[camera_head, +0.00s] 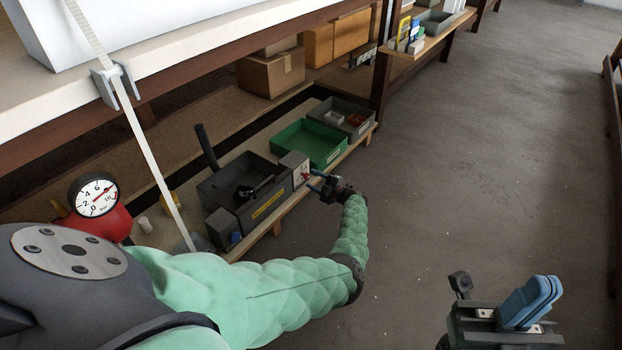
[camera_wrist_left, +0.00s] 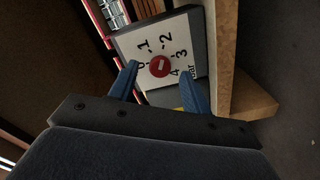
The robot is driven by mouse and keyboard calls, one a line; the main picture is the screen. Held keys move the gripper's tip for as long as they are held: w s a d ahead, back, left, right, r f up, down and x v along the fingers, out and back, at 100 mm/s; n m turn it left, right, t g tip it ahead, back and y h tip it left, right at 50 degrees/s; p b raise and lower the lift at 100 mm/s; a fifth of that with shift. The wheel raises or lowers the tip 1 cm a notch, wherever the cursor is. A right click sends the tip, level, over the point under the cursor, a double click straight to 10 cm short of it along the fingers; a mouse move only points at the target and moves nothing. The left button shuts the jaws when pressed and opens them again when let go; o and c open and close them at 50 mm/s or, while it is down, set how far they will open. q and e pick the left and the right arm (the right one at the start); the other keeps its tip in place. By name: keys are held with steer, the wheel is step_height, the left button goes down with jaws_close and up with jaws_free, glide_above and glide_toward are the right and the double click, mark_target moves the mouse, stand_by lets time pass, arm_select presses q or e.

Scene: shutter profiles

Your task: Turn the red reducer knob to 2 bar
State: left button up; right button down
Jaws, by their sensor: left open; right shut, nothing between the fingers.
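The red reducer knob (camera_wrist_left: 160,66) sits at the middle of a white dial plate (camera_wrist_left: 145,47) marked 0 to 4 bar. A pale mark crosses the knob, but which number it points to is unclear. In the head view the knob's grey-white box (camera_head: 295,168) stands at the front of the low shelf. My left gripper (camera_wrist_left: 160,75) is open, its blue fingers on either side of the knob; whether they touch it is not clear. It also shows in the head view (camera_head: 318,182). My right gripper (camera_head: 533,301) is shut and empty over the floor.
A dark tool bin (camera_head: 228,183) and a green crate (camera_head: 325,140) flank the knob box. A red pressure gauge (camera_head: 94,196) is at the left. A bench (camera_head: 200,50) overhangs the shelf. The floor at right is clear.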

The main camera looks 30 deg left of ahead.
arm_select(q)
steer(key=shift+s+d+p, duration=0.15)
steer(key=shift+d+p, duration=0.05)
steer(key=shift+d, duration=1.2)
steer(key=shift+s+d+p, duration=0.1)
steer(key=shift+d+p, duration=0.05)
steer(key=shift+d, duration=1.2)
